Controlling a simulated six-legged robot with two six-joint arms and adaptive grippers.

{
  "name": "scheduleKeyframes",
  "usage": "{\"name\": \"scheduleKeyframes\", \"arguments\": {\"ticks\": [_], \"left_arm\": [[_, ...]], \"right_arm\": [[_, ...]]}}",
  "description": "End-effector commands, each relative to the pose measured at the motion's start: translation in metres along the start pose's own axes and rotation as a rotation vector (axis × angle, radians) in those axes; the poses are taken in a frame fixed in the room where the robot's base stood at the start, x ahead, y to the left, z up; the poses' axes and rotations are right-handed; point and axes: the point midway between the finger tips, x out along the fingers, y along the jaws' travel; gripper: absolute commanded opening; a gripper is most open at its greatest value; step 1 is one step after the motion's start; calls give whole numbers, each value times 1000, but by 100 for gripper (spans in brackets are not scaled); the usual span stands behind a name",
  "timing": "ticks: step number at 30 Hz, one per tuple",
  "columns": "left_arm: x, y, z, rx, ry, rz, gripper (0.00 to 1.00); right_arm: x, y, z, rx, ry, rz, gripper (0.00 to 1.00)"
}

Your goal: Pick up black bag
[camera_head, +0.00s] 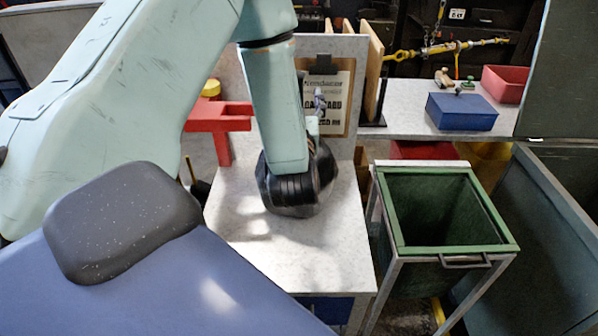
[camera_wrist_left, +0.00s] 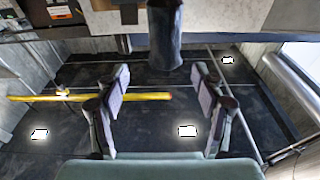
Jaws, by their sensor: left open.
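The black bag (camera_head: 322,178) sits on the white-topped table in the head view, against the low back panel. My left arm's pale green link stands in front of it and hides its left and middle parts. My left gripper (camera_wrist_left: 161,72) is open and empty in the left wrist view, its two fingers spread apart. In the head view the gripper is mostly hidden by my arm. A dark upright shape (camera_wrist_left: 165,35) shows beyond the fingers at the top of the wrist view; I cannot tell whether it is the bag. My right gripper is not in view.
A green open-topped bin (camera_head: 398,238) stands right of the table (camera_head: 290,262). A clipboard (camera_head: 341,108) leans behind the bag. A red bracket (camera_head: 215,122) is to the left. A blue box (camera_head: 461,112) and a red box (camera_head: 507,84) rest on the back counter. The table's front is clear.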

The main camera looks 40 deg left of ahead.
Motion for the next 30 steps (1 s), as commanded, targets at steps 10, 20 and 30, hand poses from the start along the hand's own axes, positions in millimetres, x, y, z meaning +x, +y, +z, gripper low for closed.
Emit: {"name": "scheduleKeyframes", "arguments": {"ticks": [10, 20, 30], "left_arm": [[44, -4, -2, -1, -1, -2, 68], [70, -2, 1, 0, -3, 7, 68], [69, -2, 1, 0, -4, 7, 52]], "right_arm": [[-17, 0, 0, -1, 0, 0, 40], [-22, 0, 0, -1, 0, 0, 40], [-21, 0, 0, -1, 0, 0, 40]]}}
